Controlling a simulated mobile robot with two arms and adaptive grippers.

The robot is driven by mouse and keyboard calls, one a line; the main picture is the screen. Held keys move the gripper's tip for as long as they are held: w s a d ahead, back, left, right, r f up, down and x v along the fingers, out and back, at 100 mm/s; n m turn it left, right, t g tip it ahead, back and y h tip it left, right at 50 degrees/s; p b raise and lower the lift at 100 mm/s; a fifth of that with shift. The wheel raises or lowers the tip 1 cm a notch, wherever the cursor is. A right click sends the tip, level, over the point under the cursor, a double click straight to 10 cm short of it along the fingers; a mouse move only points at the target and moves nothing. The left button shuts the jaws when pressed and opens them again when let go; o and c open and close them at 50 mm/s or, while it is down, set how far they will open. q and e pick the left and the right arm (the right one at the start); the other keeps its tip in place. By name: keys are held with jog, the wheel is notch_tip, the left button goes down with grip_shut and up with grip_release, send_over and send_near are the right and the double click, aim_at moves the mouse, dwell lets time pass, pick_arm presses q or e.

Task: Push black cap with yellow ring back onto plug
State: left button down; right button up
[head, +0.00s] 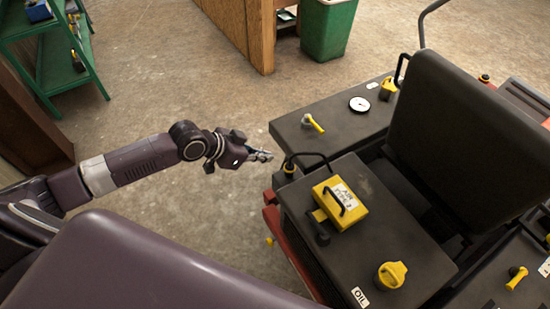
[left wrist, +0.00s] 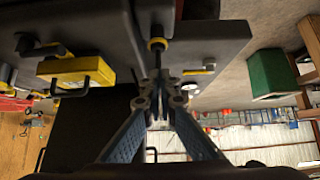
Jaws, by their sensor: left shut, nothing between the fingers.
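The black cap with a yellow ring (head: 289,170) stands at the left edge of the machine's dark top, where a black hose or handle curves off to the right. In the left wrist view its yellow ring (left wrist: 157,44) shows just beyond my fingertips. My left gripper (head: 268,156) is shut and empty, just left of the cap, pointing at it; whether it touches cannot be told. Its fingers (left wrist: 165,78) meet near the middle of the left wrist view and partly cover the black part below the ring. The plug itself is not clearly seen. My right gripper is not in view.
A yellow air filter box (head: 340,203), a yellow oil cap (head: 391,275) and a yellow T-handle (head: 313,123) sit on the machine. A black seat (head: 449,150) stands to the right. A green bin (head: 328,28) and a green shelf (head: 68,62) are farther off. Floor left of the machine is clear.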

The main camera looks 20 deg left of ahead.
pick_arm(q)
jog(key=shift+v, duration=1.4)
jog(key=a+f+n+y, duration=0.1)
jog(key=a+f, duration=0.2)
jog(key=f, duration=0.4)
jog(key=s+a+f+n+y, duration=0.1)
jog(key=a+f+n+y, duration=0.15)
jog(key=f, duration=0.45)
jog(key=a+f+n+y, duration=0.1)
jog(key=a+f, duration=0.3)
jog(key=f, duration=0.4)
jog(key=s+a+f, duration=0.1)
jog(key=s+f, duration=0.8)
jog(key=f, duration=0.1)
jog(key=s+d+f+g, duration=0.2)
jog(key=s+f, duration=0.3)
jog(key=s, duration=0.6)
jog(key=s+d+f+g, duration=0.2)
jog(key=s+d+f, duration=0.3)
jog(key=s, duration=0.5)
jog(key=s+d+f+g+y, duration=0.1)
jog(key=s+f, duration=0.4)
jog(key=s, duration=0.6)
jog(key=d+g, duration=0.1)
jog(key=d, duration=0.1)
jog(key=shift+s+d+f+n, duration=0.35)
jog(key=shift+d+f, duration=0.05)
